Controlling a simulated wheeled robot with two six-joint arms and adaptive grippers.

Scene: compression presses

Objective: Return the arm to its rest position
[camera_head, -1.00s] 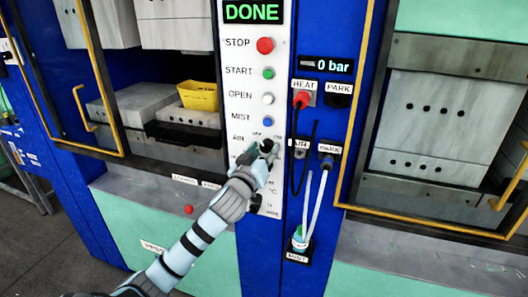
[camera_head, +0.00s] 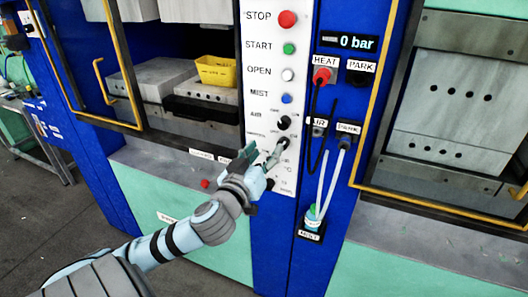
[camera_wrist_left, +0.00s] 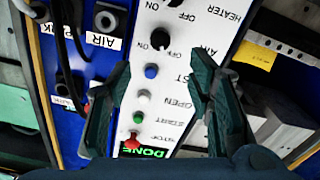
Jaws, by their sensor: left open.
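My left gripper (camera_head: 262,164) is in front of the lower part of the white control panel (camera_head: 261,98). It is open and empty, with a gap between its fingers and the panel's knobs. In the left wrist view the two dark green fingers (camera_wrist_left: 160,95) are spread apart, with the panel (camera_wrist_left: 178,75) showing between them. Two black knobs (camera_head: 283,122) sit just beyond the fingertips. The wrist view shows a black knob (camera_wrist_left: 160,40) and a green DONE display (camera_wrist_left: 145,152). My right gripper is not in view.
Above are a red STOP button (camera_head: 287,19), green START button (camera_head: 289,48), white OPEN button (camera_head: 288,75) and blue MIST button (camera_head: 287,99). A yellow tray (camera_head: 216,71) sits inside the left press. Hoses (camera_head: 334,175) hang right of the panel, and a 0 bar display (camera_head: 347,42) is above.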

